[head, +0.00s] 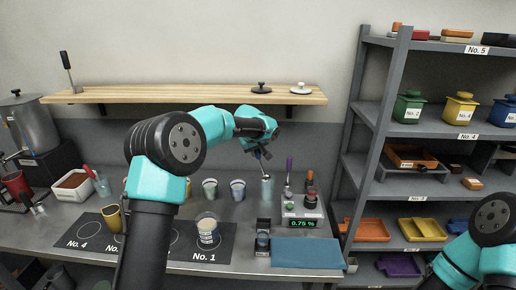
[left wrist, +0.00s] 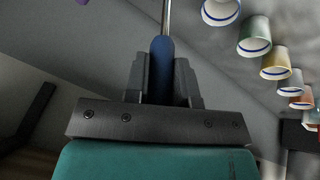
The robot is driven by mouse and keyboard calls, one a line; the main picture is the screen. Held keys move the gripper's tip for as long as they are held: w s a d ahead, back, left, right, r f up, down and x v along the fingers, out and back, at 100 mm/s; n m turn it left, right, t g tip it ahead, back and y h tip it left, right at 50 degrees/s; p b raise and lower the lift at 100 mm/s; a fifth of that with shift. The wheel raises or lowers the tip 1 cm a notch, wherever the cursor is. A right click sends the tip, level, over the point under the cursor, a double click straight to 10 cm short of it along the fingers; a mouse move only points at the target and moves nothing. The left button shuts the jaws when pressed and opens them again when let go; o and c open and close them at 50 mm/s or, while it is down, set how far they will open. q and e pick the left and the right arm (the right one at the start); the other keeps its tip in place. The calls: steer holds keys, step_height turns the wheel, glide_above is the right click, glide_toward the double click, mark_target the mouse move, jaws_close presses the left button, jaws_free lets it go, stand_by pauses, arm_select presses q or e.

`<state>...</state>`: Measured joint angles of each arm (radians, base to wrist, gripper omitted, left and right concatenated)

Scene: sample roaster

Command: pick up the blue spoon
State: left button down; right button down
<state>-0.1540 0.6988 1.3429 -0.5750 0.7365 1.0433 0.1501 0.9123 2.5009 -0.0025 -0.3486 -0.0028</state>
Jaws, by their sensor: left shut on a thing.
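My left gripper (head: 262,150) is above the back of the counter in the head view. In the left wrist view its two dark jaws (left wrist: 162,85) are shut on the blue handle of the blue spoon (left wrist: 162,62). The spoon's thin metal shaft runs away from the jaws and out of the top of that view, so its far end is hidden there. In the head view the spoon is small and mostly covered by the gripper, just above a metal cup (head: 267,188). I cannot tell whether its tip is inside the cup. My right gripper is out of view.
A purple-handled tool (head: 289,168) stands right of the cup, by the scale (head: 302,223) reading 0.75 %. Several cups stand left of it, with a cup (head: 208,230) on the No. 1 mat. The wooden shelf (head: 180,95) is above; a blue mat (head: 306,254) lies in front.

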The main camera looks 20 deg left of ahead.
arm_select(q)
steer(key=s, duration=1.3)
steer(key=shift+s, duration=0.25)
steer(key=shift+a, duration=0.15)
